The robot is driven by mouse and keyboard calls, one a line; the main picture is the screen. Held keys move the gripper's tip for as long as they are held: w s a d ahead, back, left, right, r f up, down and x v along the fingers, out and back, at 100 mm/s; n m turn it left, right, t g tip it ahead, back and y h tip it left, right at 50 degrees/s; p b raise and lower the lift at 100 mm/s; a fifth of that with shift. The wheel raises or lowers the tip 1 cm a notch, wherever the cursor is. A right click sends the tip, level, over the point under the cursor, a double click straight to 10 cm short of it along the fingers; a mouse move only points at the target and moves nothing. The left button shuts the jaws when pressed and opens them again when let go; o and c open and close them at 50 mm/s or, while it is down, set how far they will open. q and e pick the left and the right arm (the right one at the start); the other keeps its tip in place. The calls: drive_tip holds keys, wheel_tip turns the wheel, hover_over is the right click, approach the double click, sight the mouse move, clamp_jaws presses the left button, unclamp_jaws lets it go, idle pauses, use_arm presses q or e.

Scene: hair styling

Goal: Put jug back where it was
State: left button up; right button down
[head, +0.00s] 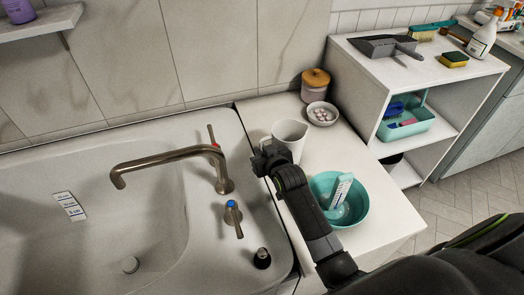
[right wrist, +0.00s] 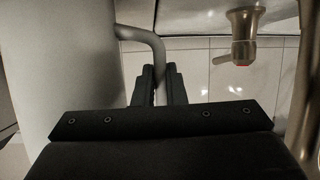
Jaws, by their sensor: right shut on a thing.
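The white jug (head: 291,133) is upright at the left side of the white counter, close to the sink edge. I cannot tell whether its base touches the counter. My right gripper (head: 267,157) is at the near left side of the jug, shut on its handle. In the right wrist view the jug's pale body (right wrist: 60,65) fills the left side, and its curved handle (right wrist: 150,42) runs down between the fingers of my right gripper (right wrist: 160,85). My gripper and arm hide the jug's lower part in the head view. My left gripper is not in view.
A teal bowl (head: 352,212) with a labelled item sits right of my arm. A white bowl of small balls (head: 322,114) and a wooden-lidded jar (head: 315,88) stand behind the jug. The sink (head: 95,260), with its faucet (head: 165,158), is left. The counter's front right is clear.

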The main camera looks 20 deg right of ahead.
drive_tip(key=c, duration=1.8)
unclamp_jaws()
drive_tip(key=shift+f, duration=0.15)
drive_tip(key=shift+c, duration=0.2)
drive_tip(key=o, duration=0.4)
drive_tip(key=shift+c, duration=0.2)
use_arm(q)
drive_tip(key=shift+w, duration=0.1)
use_arm(e)
drive_tip(key=shift+r, duration=0.25)
use_arm(q)
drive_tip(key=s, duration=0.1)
drive_tip(key=p, duration=0.1)
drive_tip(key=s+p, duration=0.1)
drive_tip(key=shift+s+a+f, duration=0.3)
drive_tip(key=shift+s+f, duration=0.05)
use_arm(e)
drive_tip(key=v, duration=1.2)
